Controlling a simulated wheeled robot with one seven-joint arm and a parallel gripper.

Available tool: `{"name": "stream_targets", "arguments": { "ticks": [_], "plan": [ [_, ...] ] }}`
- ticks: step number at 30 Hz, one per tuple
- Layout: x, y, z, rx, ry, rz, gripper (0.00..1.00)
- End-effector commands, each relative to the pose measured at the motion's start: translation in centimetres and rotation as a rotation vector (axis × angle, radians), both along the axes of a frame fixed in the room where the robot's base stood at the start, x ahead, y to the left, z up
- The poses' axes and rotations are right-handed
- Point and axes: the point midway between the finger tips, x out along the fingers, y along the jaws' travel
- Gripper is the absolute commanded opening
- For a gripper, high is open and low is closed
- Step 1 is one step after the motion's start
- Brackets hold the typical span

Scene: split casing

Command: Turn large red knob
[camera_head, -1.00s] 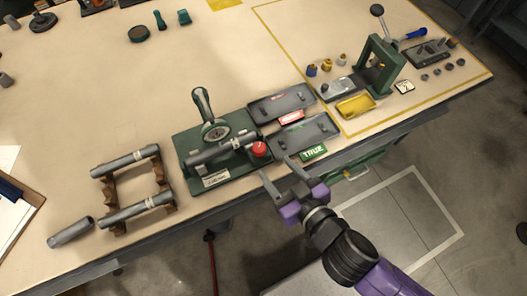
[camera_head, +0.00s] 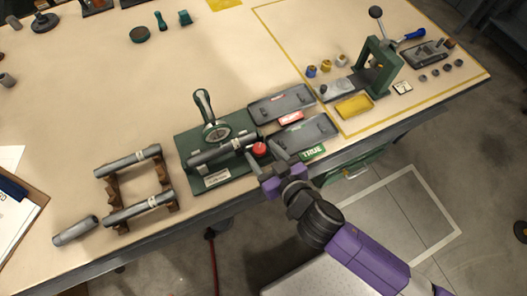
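The large red knob (camera_head: 259,149) is on the front right of the green fixture (camera_head: 183,148), at the end of a grey cylinder (camera_head: 222,151) lying across it. My gripper (camera_head: 264,159) is at the table's front edge, just in front of the knob. Its fingers are spread, one to the left of the knob and one to the right. They look empty. I cannot tell whether either finger touches the knob.
Two grey trays, one with a red label (camera_head: 290,118) and one with a green TRUE label (camera_head: 313,152), lie right of the fixture. A rack (camera_head: 113,190) with grey cylinders stands left. A green press (camera_head: 377,62) stands at the back right.

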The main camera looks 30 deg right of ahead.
Motion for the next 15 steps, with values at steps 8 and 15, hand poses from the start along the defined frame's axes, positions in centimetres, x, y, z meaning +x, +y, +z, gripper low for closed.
{"name": "stream_targets", "arguments": {
  "ticks": [8,15],
  "plan": [
    [-0.03,0.03,0.01,0.000,0.000,0.001,0.02],
    [-0.03,0.10,-0.12,0.001,-0.001,-0.009,0.00]
  ]
}}
